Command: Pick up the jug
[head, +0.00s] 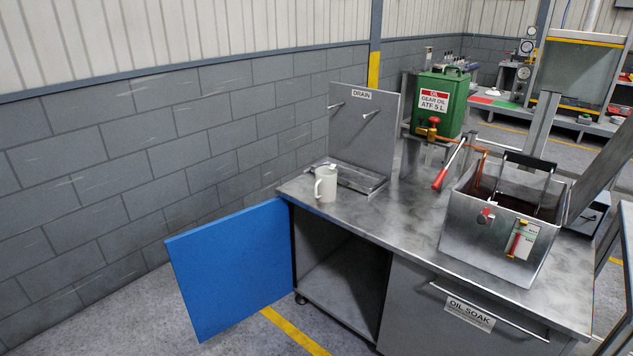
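The jug (326,184) is a small off-white vessel with a handle on its left side and what looks like a spout at the top right. It stands upright on the steel bench top (400,221), near the bench's left front corner, just in front of the drain tray. Nothing covers it. My gripper is not in view, so I cannot see whether it holds anything.
A blue cabinet door (232,268) stands open below the jug. The drain panel (361,135) with two pegs rises behind it. A green gear oil can (441,103) with a red-handled lever and a metal soak tank (497,225) stand to the right. The bench middle is clear.

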